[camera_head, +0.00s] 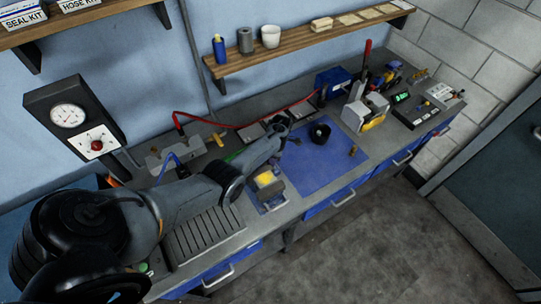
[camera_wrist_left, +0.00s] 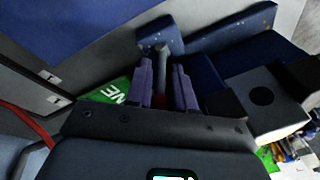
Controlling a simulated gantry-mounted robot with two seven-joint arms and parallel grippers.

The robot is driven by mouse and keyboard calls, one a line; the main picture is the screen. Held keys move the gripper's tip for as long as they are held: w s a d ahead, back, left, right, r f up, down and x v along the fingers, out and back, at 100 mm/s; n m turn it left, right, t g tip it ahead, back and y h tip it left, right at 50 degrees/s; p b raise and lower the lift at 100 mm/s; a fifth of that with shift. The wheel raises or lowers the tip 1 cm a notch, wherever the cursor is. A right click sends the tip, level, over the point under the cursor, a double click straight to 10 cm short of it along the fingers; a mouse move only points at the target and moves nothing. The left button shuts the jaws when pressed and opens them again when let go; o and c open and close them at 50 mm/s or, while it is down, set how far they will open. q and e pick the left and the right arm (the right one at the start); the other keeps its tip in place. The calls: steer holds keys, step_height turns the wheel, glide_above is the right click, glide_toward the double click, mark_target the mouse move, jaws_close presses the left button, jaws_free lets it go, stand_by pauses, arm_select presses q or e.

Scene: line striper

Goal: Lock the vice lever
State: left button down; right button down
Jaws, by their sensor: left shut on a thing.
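My left gripper (camera_head: 286,121) is over the back part of the bench, near the edge of the blue mat (camera_head: 325,163). In the left wrist view, the left gripper (camera_wrist_left: 163,78) has its two purple-grey fingers on either side of a grey rod (camera_wrist_left: 163,58). A bit of red shows low between the fingers. The rod appears to be the vice lever, and the gripper is shut on it. Blue metal parts (camera_wrist_left: 232,32), apparently the vice, lie just beyond the fingers. In the head view I cannot clearly make out the vice at the gripper. My right gripper is not in view.
A black round part (camera_head: 320,133) and a small brass piece (camera_head: 353,151) are on the mat. A white-and-yellow device (camera_head: 365,114) stands right of it. A red hose (camera_head: 236,126) runs along the back. A yellow-topped block (camera_head: 268,182) sits in front of my forearm.

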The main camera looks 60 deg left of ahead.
arm_select(q)
steer(key=shift+d+r+y+p, duration=0.3)
steer(key=shift+d+y+p, duration=0.2)
steer(key=shift+y+p, duration=0.5)
steer(key=shift+d+f+y, duration=0.1)
steer(key=shift+d+y, duration=0.15)
steer(key=shift+y, duration=0.65)
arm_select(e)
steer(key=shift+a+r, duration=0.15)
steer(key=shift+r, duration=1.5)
